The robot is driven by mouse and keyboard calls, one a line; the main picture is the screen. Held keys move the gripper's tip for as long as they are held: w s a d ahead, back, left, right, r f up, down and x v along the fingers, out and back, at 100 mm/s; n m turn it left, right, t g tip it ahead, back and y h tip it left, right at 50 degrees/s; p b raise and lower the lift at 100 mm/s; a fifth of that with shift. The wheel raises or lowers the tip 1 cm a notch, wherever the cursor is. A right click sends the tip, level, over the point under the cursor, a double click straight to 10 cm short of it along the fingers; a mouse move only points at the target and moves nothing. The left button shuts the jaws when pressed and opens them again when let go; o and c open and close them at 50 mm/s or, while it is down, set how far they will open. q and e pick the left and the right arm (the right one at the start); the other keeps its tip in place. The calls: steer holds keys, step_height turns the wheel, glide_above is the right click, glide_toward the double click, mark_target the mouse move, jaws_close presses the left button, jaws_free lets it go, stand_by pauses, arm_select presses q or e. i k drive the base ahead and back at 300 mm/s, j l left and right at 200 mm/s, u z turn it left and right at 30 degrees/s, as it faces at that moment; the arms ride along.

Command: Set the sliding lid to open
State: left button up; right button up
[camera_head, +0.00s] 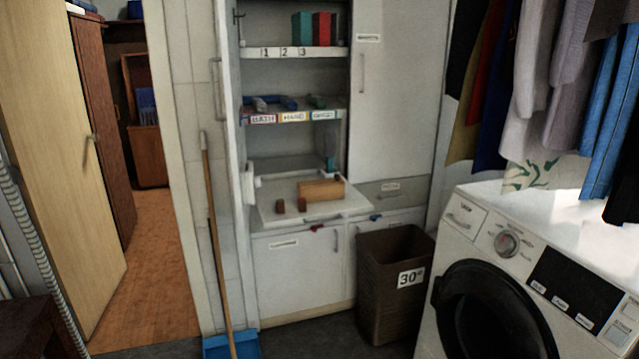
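A small wooden box-like block (322,190) sits on the white pull-out board (345,206) of the open cabinet. It may carry the sliding lid, but it is too small to tell whether a lid is open or shut. Two small dark wooden pieces (302,205) stand at the board's left front, and another small dark piece shows at the block's right end. Neither of my grippers is in view.
The open cabinet has labelled shelves (292,116) above the board. A brown bin (392,285) stands below right, and a washing machine (475,225) is at the right. A broom (213,220) and blue dustpan (232,345) are left of the cabinet. Clothes (550,75) hang at upper right.

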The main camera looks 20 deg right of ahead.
mark_target(337, 178)
steer(key=i+l+u, duration=0.45)
steer(key=i+l, duration=1.45)
steer(key=l, duration=0.1)
